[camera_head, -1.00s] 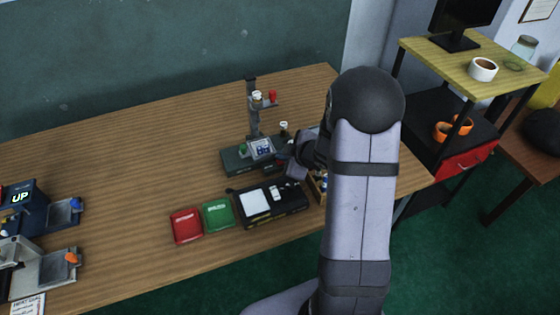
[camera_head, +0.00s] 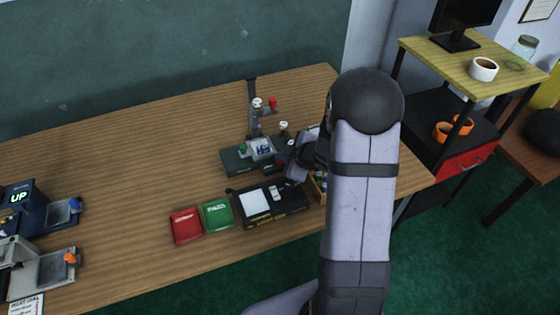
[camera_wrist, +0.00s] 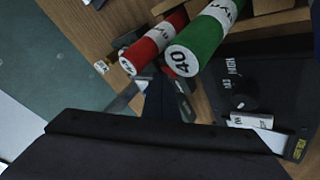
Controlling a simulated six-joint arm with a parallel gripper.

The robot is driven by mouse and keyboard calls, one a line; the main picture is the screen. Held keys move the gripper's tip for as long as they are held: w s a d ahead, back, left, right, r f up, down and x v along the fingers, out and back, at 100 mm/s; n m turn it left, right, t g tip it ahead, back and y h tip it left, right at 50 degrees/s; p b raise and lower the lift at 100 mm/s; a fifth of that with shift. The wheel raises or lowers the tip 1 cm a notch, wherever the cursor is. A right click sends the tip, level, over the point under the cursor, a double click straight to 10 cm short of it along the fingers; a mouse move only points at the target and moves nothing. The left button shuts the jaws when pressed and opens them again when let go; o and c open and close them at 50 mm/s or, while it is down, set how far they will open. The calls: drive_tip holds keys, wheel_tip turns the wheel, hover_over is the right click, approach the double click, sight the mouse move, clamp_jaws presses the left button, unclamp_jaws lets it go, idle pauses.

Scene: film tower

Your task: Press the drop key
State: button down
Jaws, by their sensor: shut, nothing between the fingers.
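The film tower has a dark upright post (camera_head: 252,112) with a cross arm bearing a white-topped part (camera_head: 257,102) and a red knob (camera_head: 272,103). Its dark base (camera_head: 237,162) carries a light tilted plate (camera_head: 261,148) and a green knob (camera_head: 242,149). I cannot tell which part is the drop key. My gripper (camera_head: 290,167) is at the right front of this base, partly hidden by my arm; contact is unclear. In the wrist view my gripper (camera_wrist: 160,100) is shut and empty, near the ends of a red-and-white cylinder (camera_wrist: 152,48) and a green-and-white cylinder (camera_wrist: 200,40).
A black box (camera_head: 290,199) with a white pad (camera_head: 255,203) lies in front of the base. A green case (camera_head: 217,214) and a red case (camera_head: 186,226) lie to its left. A wooden crate (camera_head: 318,188) is beside my arm. The table's middle left is clear.

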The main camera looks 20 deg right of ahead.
idle(0.4)
drive_tip(key=shift+r+p, duration=0.8)
drive_tip(key=shift+p, duration=0.1)
drive_tip(key=shift+r, duration=0.1)
wheel_tip(320, 180, up, 5)
drive_tip(key=p, duration=0.5)
idle(0.6)
drive_tip(key=s+a+r+m+g, duration=0.1)
drive_tip(key=s+a+m+g, duration=0.2)
drive_tip(key=s, duration=0.5)
drive_tip(key=s+a+r+m+g+h, duration=0.1)
drive_tip(key=s+a+r+m+g, duration=0.1)
drive_tip(key=s, duration=0.7)
drive_tip(key=s+a+r+m+g+h, duration=0.1)
drive_tip(key=s+a+m+g, duration=0.3)
drive_tip(key=s, duration=0.5)
drive_tip(key=shift+s+a+r+m, duration=0.2)
drive_tip(key=shift+a+m, duration=0.35)
drive_tip(key=shift+m, duration=0.65)
